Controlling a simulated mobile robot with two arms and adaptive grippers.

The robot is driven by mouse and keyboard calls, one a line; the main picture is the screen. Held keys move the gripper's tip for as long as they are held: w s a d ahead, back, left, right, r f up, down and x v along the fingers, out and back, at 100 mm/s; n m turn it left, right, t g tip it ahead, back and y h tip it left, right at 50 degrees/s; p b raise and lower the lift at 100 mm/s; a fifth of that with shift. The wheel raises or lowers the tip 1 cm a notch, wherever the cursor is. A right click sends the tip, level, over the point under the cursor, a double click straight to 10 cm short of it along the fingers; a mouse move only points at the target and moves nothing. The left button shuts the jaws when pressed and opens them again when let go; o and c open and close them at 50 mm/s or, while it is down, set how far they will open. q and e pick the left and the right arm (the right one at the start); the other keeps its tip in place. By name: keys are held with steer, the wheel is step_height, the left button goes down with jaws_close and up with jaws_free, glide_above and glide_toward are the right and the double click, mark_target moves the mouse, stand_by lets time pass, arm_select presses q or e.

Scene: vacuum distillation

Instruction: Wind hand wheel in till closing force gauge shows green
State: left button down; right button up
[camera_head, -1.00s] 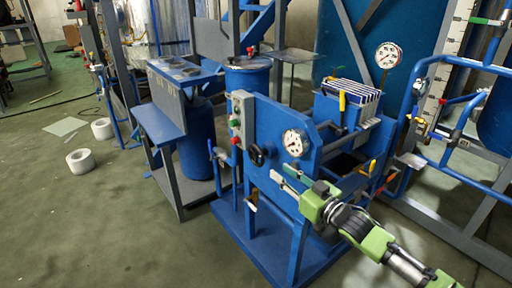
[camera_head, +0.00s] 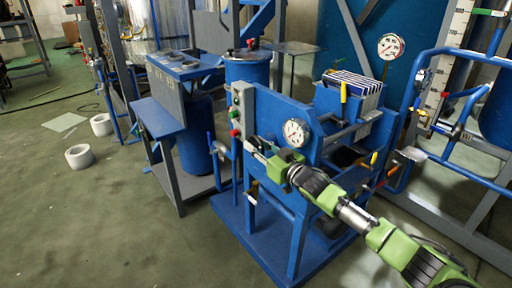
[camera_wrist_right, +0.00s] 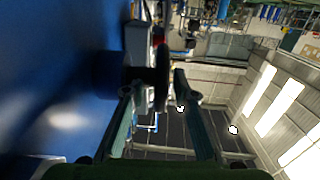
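The black hand wheel (camera_wrist_right: 162,78) shows nearly edge-on in the right wrist view, between the two fingers of my right gripper (camera_wrist_right: 158,92). The fingers stand apart with gaps beside the wheel; I cannot tell whether either touches it. In the head view, my right gripper (camera_head: 262,152) is at the front of the blue machine (camera_head: 270,122) and covers most of the wheel. A round white gauge (camera_head: 296,132) sits on the machine's front panel, right of the gripper. Its needle and colour zones are too small to read. My left gripper is out of view.
A second gauge (camera_head: 390,46) stands on a stem at the back right. A control box with buttons (camera_head: 240,108) is left of the wheel. Blue pipe railing (camera_head: 450,160) is at right. A blue side table (camera_head: 160,122) stands left. The floor at left is mostly open.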

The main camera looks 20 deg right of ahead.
steer(key=shift+w, duration=0.2)
jaws_close()
